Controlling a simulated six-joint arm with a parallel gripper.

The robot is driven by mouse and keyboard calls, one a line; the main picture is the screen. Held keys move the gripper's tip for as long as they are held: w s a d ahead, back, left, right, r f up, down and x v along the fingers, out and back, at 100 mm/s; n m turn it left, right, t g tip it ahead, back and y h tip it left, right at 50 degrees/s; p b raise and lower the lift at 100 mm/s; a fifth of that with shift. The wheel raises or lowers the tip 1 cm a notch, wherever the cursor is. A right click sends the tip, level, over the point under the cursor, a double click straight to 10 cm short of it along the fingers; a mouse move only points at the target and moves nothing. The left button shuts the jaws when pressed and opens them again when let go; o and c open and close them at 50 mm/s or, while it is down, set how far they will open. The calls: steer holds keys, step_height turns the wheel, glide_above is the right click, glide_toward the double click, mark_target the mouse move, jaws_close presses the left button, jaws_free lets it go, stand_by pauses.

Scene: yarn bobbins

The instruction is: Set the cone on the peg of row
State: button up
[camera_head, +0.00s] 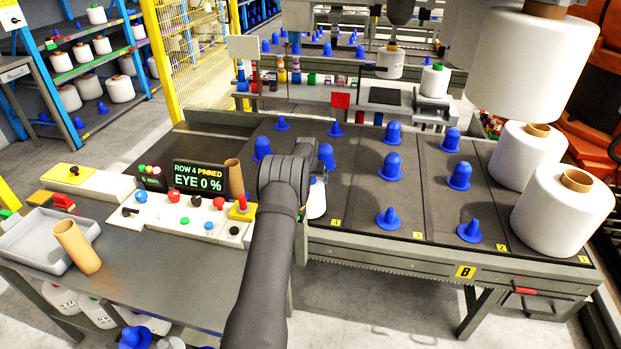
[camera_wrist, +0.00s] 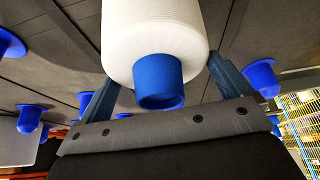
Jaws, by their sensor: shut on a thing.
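My gripper (camera_wrist: 163,68) is shut on a white yarn cone (camera_wrist: 155,28) in the wrist view, with a finger on each side. A blue core or peg (camera_wrist: 158,80) shows at the cone's near end; I cannot tell which it is. In the head view my arm hides most of the gripper, and only part of the held cone (camera_head: 317,198) shows, low over the row marked 4. A blue peg (camera_head: 327,155) stands just behind the gripper in that view. Other pegs stand in row 3 (camera_head: 388,218) and row 2 (camera_head: 469,231). The cone's base is hidden.
Large white cones (camera_head: 560,212) stand on the right row. A display (camera_head: 201,177) reads "ROW 4 PINNED" and "EYE 0 %". A control panel (camera_head: 190,218), a brown tube (camera_head: 77,246) and a grey tray (camera_head: 35,238) are at left. Row 3's deck between pegs is bare.

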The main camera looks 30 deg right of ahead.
steer(key=shift+f, duration=0.2)
stand_by(0.4)
steer(key=o, duration=1.5)
steer(key=shift+o, duration=0.2)
steer(key=shift+f, duration=0.1)
steer(key=v, duration=1.7)
steer(key=shift+r, duration=0.3)
steer(key=x, duration=1.7)
steer(key=shift+f, duration=0.25)
steer(key=shift+r, duration=0.1)
